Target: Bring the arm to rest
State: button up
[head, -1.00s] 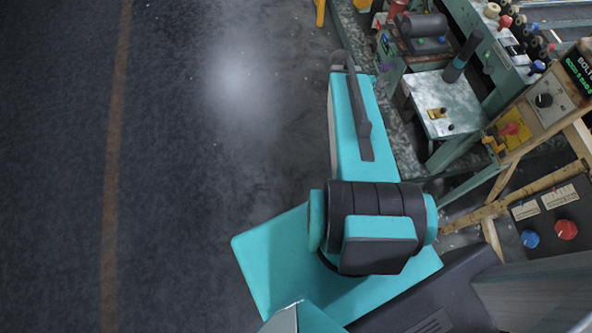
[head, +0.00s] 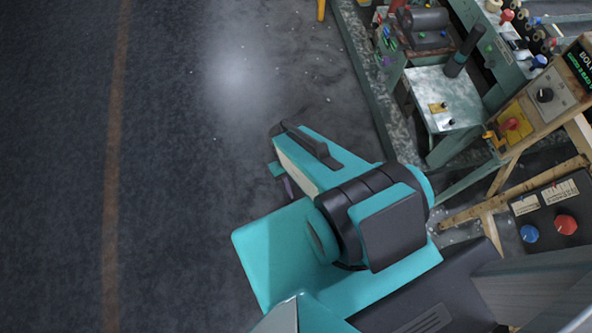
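My teal and black arm (head: 330,165) is folded over my base in the head view. Its upper link slants up and left from the big black joint (head: 375,215). A small teal part and a dark purplish piece show under the far end of that link. The rest of the arm is hidden beneath it. I cannot make out my gripper or its fingers.
A machine bench with a pale metal plate (head: 441,97) stands at the upper right. A control panel with a yellow and red switch (head: 512,124) and a box with blue and red knobs (head: 548,228) are at the right. The dark floor (head: 190,180) at left is clear.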

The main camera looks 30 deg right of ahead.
jog(key=shift+s+a, duration=0.2)
jog(key=shift+s, duration=0.05)
jog(key=shift+f+b, duration=0.9)
jog(key=shift+b, duration=0.05)
dwell(0.9)
